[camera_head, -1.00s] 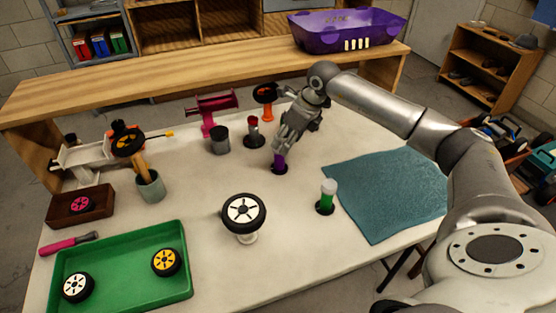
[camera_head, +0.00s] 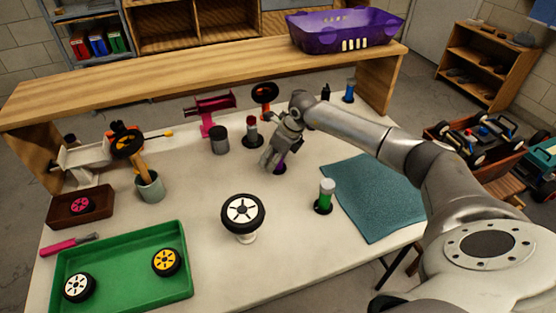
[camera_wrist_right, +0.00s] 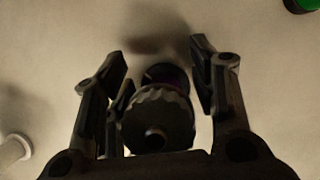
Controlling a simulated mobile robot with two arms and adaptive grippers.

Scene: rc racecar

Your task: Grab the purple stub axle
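The purple stub axle (camera_head: 281,165) stands on the white table in the head view, mostly hidden by my right gripper (camera_head: 269,162). In the right wrist view, a sliver of purple on the axle (camera_wrist_right: 165,75) shows between the open fingers of the right gripper (camera_wrist_right: 160,68). A dark, ribbed round piece with a hole covers most of the view below the purple; I cannot tell what it belongs to. The fingers stand on both sides with gaps visible, so they do not appear closed on the axle. My left gripper is not in view.
A green-and-white cylinder (camera_head: 326,194) stands to the right, near a teal mat (camera_head: 375,198). A wheel on a stand (camera_head: 243,212) is in front. A green tray (camera_head: 120,285) lies front left.

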